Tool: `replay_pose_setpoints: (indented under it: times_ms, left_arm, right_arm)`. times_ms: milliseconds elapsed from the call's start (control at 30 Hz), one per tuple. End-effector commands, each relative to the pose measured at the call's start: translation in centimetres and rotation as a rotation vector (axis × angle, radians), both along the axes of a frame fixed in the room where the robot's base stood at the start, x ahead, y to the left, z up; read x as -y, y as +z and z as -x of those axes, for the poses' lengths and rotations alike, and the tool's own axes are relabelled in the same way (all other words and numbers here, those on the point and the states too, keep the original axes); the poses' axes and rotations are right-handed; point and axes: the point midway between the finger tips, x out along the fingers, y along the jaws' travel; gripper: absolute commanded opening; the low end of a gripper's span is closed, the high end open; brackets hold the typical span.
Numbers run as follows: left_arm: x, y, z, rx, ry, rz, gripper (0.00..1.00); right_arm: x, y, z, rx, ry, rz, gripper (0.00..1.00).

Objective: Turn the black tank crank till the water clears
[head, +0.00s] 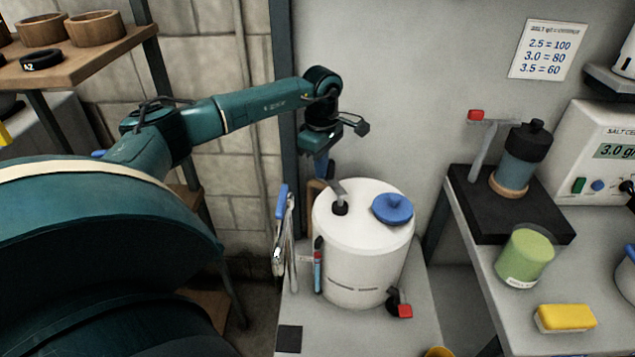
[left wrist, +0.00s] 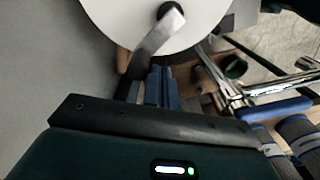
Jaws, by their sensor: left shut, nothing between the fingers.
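The white tank (head: 362,255) stands upright on a grey bench, with a blue cap (head: 392,208) on its lid. The crank has a black hub (head: 340,208) on the lid and a flat grey arm reaching toward my left gripper. The crank also shows in the left wrist view (left wrist: 158,45). My left gripper (head: 321,174) is above and just behind the lid's left rear edge. Its blue fingers (left wrist: 158,88) are shut and empty, close beside the crank arm's outer end. I cannot tell whether they touch it. The water inside the tank is hidden. My right gripper is out of view.
A small red-handled tap (head: 402,308) sits low on the tank. Metal tools with a blue handle (head: 282,202) stand left of it.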

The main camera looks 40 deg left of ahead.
Motion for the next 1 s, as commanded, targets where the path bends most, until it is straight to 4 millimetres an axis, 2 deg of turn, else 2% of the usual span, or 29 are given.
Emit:
replay_pose_setpoints:
  times_ms: [33, 300, 500, 667, 1000]
  left_arm:
    - [0.0, 1.0, 0.0, 0.001, 0.000, 0.000, 0.00]
    - [0.0, 3.6, 0.0, 0.001, 0.001, 0.000, 0.00]
    - [0.0, 5.1, 0.0, 0.002, 0.000, 0.000, 0.00]
    - [0.0, 5.7, 0.0, 0.000, 0.000, -0.001, 0.00]
    - [0.0, 5.7, 0.0, 0.000, 0.000, 0.000, 0.00]
  right_arm:
    - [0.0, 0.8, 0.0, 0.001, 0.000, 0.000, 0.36]
    - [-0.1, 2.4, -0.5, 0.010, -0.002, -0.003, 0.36]
    - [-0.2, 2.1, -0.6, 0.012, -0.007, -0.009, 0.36]
    - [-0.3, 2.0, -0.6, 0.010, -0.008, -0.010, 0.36]
    - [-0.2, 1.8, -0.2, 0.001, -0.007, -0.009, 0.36]
